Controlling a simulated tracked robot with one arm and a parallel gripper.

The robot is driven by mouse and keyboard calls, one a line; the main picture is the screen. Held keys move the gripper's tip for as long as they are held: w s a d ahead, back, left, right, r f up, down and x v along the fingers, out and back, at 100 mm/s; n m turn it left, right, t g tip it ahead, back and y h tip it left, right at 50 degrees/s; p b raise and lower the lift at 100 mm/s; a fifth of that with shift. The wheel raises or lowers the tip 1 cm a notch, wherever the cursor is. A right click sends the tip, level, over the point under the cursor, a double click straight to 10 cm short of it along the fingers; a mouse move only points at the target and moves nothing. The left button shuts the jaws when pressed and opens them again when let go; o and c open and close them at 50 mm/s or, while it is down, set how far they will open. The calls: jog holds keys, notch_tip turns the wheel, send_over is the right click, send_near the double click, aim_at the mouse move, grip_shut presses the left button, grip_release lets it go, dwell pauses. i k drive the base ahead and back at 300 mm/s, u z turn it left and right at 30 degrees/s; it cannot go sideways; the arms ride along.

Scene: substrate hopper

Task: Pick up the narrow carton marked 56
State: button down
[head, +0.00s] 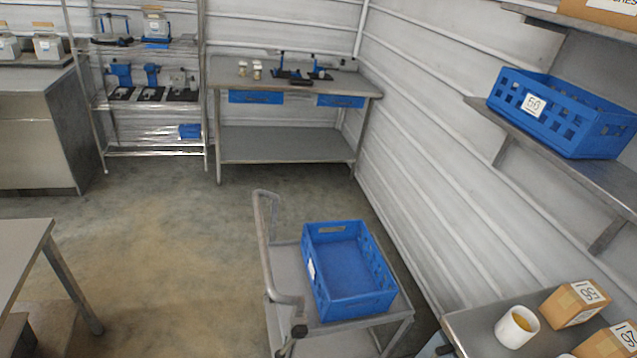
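No carton that I can clearly read as 56 is in view. A small brown carton (575,302) sits on the grey bench at the lower right, with a white label whose slanted marking I cannot read for certain. A second brown carton (608,343) is beside it, cut off by the picture's corner, its label only partly visible. Another carton (600,10) on the top right shelf is cut off by the upper edge. My gripper is not in view.
A white cup (517,326) stands left of the cartons. A trolley (335,335) carries an empty blue crate (350,307). Another blue crate (560,112) sits on the wall shelf. A workbench (287,140) stands at the back. The floor (165,240) left of the trolley is clear.

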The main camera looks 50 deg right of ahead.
aim_at(573, 304)
jog(key=z, duration=2.8)
jog(key=k, duration=0.6)
jog(key=z, duration=0.2)
jog(key=i, duration=0.5)
jog(key=u, duration=0.05)
